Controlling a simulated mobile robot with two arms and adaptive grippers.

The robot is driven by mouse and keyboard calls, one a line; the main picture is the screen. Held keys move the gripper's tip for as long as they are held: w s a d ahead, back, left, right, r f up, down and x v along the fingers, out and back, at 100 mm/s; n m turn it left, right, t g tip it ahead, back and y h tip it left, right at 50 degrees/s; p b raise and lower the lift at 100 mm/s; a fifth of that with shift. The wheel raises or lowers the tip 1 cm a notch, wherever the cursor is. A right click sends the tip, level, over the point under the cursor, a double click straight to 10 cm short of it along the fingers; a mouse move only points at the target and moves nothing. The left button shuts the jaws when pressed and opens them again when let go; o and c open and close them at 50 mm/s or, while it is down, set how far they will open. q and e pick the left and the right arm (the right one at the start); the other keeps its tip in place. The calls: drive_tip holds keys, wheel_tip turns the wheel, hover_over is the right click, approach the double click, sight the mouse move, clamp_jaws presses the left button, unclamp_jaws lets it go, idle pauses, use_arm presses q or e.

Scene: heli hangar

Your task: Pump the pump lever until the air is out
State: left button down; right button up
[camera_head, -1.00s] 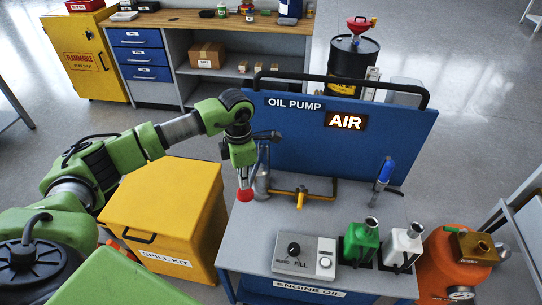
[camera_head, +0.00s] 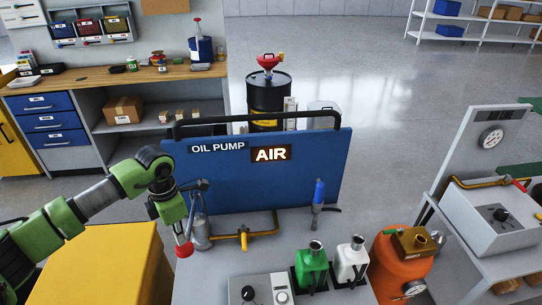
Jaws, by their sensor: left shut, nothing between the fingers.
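The oil pump cart has a blue back panel (camera_head: 300,185) labelled "OIL PUMP" with a lit "AIR" sign (camera_head: 271,154). On its grey top stands a grey pump body (camera_head: 201,237) with a yellow pipe. A red knob (camera_head: 183,250), seemingly the end of the pump lever, sits low beside it at the left. My left gripper (camera_head: 179,233) points down right above the red knob, shut with nothing between its fingers. It seems to touch the knob; the fingertips are partly hidden. The rest of the lever cannot be made out. My right gripper is out of view.
A blue-handled tool (camera_head: 318,192) stands upright on the cart. Green (camera_head: 311,268) and white (camera_head: 349,260) cans stand in front. A yellow spill-kit box (camera_head: 95,265) is at left, an orange tank (camera_head: 400,265) at right. A grey gauge unit (camera_head: 495,220) stands further right.

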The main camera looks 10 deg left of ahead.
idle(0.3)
use_arm(q)
wheel_tip(320, 180, down, 13)
drive_tip(key=b, duration=1.1)
wheel_tip(320, 180, up, 13)
drive_tip(key=p, duration=0.8)
drive_tip(key=shift+r+p, duration=0.1)
drive_tip(key=shift+p, duration=0.3)
idle(0.5)
wheel_tip(320, 180, down, 14)
drive_tip(key=b, duration=1.1)
wheel_tip(320, 180, up, 14)
drive_tip(key=p, duration=0.9)
drive_tip(key=shift+r, duration=0.15)
idle(0.4)
